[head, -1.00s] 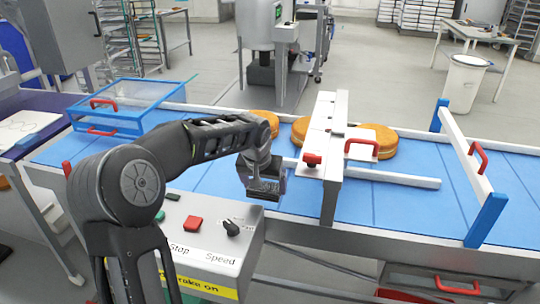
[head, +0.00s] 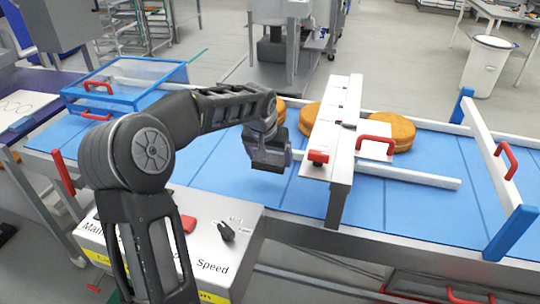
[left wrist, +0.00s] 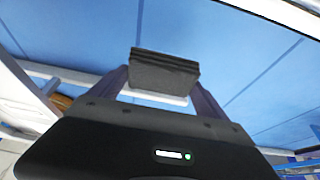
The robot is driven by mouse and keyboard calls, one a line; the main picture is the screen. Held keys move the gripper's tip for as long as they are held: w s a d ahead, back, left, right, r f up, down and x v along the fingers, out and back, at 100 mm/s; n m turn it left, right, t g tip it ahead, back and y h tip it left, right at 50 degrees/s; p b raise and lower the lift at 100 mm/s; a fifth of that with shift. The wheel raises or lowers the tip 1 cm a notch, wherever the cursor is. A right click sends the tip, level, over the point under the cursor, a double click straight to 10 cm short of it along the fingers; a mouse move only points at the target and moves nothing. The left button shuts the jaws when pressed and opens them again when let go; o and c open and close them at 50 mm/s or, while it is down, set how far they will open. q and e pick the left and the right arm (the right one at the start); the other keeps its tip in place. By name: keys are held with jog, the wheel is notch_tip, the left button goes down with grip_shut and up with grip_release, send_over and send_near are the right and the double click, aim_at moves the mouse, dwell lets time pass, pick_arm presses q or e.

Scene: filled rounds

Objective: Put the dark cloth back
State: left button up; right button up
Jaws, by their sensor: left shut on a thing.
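My left gripper (head: 270,160) hangs over the blue conveyor belt (head: 240,178), just left of the metal gate with red handles (head: 341,150). In the left wrist view, my left gripper (left wrist: 165,85) is shut on the dark cloth (left wrist: 165,70), a small folded dark grey pad. The pad is between the fingertips, with blue belt beyond it. In the head view I cannot clearly tell the cloth from the dark gripper. My right gripper is not in view.
Round golden cakes (head: 390,131) lie on the belt around the gate. A blue-framed clear cover (head: 125,85) stands at left. A control box (head: 215,215) with a knob sits in front. A white barrier with blue posts (head: 492,155) crosses the belt at right.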

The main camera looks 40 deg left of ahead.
aim_at(267, 165)
pick_arm(q)
jog(key=shift+f+b, duration=1.9)
jog(key=shift+f, duration=1.25)
jog(key=shift+f+b, duration=0.6)
jog(key=shift+f, duration=0.05)
jog(key=o, duration=1.3)
jog(key=shift+r, duration=0.1)
jog(key=shift+b+v, duration=0.35)
jog(key=shift+v, duration=3.5)
